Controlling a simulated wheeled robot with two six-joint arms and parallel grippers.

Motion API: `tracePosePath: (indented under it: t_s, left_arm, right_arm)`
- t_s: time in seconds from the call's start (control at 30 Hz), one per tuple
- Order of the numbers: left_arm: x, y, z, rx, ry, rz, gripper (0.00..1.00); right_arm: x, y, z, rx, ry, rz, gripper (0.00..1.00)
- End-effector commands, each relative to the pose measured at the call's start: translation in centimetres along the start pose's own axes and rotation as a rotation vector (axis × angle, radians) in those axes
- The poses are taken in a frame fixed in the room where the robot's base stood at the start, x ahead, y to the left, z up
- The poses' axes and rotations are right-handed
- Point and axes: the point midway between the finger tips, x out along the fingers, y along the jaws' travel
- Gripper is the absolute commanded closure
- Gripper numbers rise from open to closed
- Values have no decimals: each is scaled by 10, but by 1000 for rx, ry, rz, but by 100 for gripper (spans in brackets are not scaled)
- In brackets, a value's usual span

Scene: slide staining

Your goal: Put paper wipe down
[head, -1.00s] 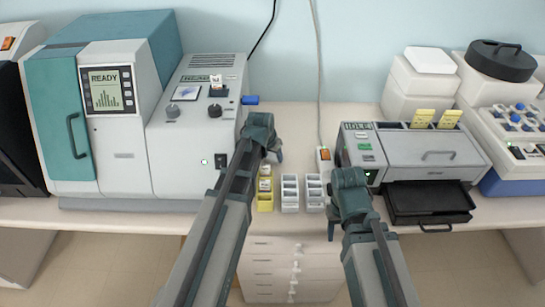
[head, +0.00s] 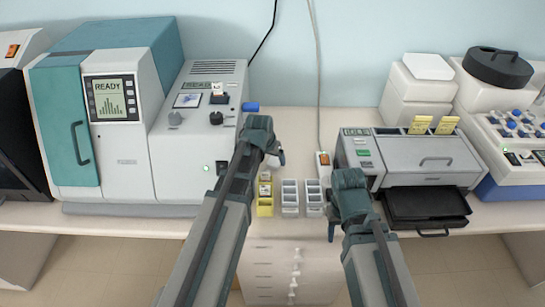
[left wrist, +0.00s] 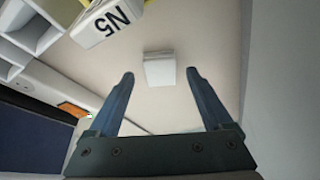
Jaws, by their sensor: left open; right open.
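A small white folded paper wipe (left wrist: 159,70) lies flat on the pale bench top in the left wrist view. It sits between and a little beyond the spread fingertips of my left gripper (left wrist: 159,76), with a gap on each side. The left gripper is open and empty.
A yellow rack (head: 265,207) and white compartment racks (head: 290,198) (head: 314,198) stand between my arms. The analyzer (head: 120,160) rises at left; the grey machine (head: 425,155) with a black tray stands at right.

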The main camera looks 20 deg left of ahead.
Motion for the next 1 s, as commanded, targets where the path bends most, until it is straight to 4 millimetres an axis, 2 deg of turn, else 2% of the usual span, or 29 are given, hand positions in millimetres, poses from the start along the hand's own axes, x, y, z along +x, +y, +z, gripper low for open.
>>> tracePosePath:
  t_s: [0.03, 0.4, 0.6, 0.77, 0.87, 1.0]
  left_arm:
    - [-15, 0, -1, 0, 0, 0, 16]
    - [-77, 0, -2, 0, 0, 0, 16]
    - [-96, 0, -1, 0, 0, 0, 16]
    - [-97, 0, 0, 1, -1, 0, 16]
    - [-98, 13, 8, 15, -23, 6, 16]
    - [-105, 67, 44, 81, -134, 18, 16]
  right_arm:
    - [-14, 1, 1, 0, 0, 0, 50]
    - [-72, 7, 4, -1, 0, 0, 50]
    - [-89, 8, 5, -2, 0, 0, 50]
    - [-90, 8, 5, -2, 0, 0, 50]
    - [-89, 8, 5, -2, 0, 0, 50]
    - [-88, 8, 5, -2, 0, 0, 50]
